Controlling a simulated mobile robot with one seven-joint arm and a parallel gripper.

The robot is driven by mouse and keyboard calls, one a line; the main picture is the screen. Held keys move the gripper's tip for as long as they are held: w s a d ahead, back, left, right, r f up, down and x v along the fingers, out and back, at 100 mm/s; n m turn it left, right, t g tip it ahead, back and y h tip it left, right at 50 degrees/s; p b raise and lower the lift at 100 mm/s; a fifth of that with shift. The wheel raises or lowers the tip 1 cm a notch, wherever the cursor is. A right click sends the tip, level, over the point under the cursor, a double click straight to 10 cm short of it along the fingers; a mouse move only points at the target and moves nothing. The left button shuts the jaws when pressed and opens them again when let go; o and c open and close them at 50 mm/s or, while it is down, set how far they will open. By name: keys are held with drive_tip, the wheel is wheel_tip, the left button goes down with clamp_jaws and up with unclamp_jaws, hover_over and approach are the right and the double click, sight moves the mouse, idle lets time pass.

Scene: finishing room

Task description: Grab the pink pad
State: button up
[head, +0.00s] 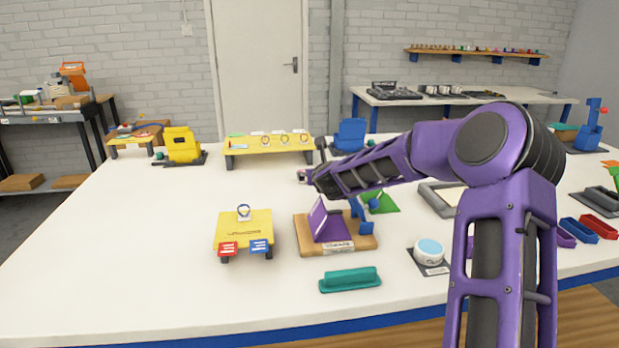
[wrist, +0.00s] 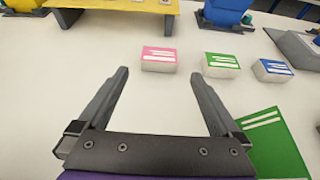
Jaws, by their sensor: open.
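The pink pad (wrist: 158,59) is a small block with a pink top, white stripes and pale sides. It stands on the white table in the wrist view, just beyond my fingertips and roughly centred between them. My gripper (wrist: 160,76) is open, with nothing between its two dark fingers. In the head view my gripper (head: 305,177) is low over the table's middle, and the pad cannot be made out clearly there.
A green pad (wrist: 222,65) and a blue pad (wrist: 272,70) stand in a row right of the pink one. A green sheet (wrist: 268,145) lies nearer, at right. A yellow stand (head: 268,146) is behind. The white table (head: 150,240) is clear at left.

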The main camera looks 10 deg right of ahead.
drive_tip(key=x, duration=1.2)
drive_tip(key=c, duration=1.1)
drive_tip(key=shift+p, duration=0.3)
drive_tip(key=shift+c, duration=0.2)
